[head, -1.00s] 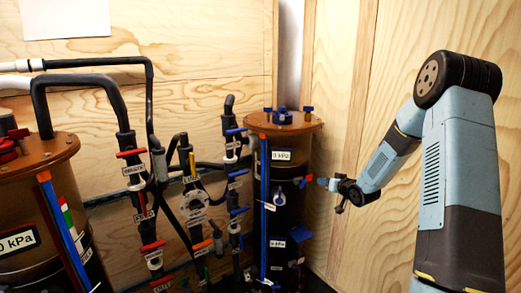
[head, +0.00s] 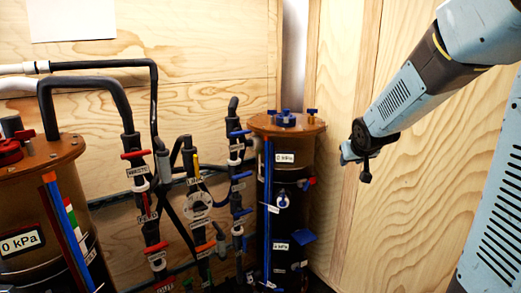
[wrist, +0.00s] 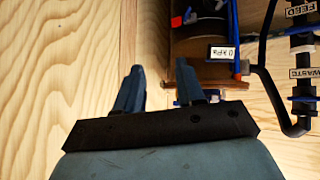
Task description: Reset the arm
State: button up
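My gripper (head: 352,156) is in the air to the right of the right-hand brown tank (head: 284,207), before the plywood wall. In the wrist view my gripper (wrist: 158,80) shows two blue-grey fingers with a clear gap between them and nothing held. My arm reaches in from the upper right of the head view. The same tank shows in the wrist view (wrist: 203,70), beyond the right finger, with its picture turned over.
A larger brown tank (head: 45,200) stands at the left. Black pipes with red and blue valve handles (head: 140,155) fill the space between the tanks. Plywood walls (head: 450,215) close the back and right. The space right of the right-hand tank looks clear.

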jog(key=s+a+r+g, duration=0.2)
jog(key=s, duration=1.3)
jog(key=s+a+r+m+g+y, duration=0.1)
jog(key=s+a+r+g, duration=0.1)
jog(key=s, duration=1.3)
jog(key=shift+s+a+r, duration=0.2)
jog(key=shift+s+r, duration=0.1)
jog(key=shift+w, duration=0.1)
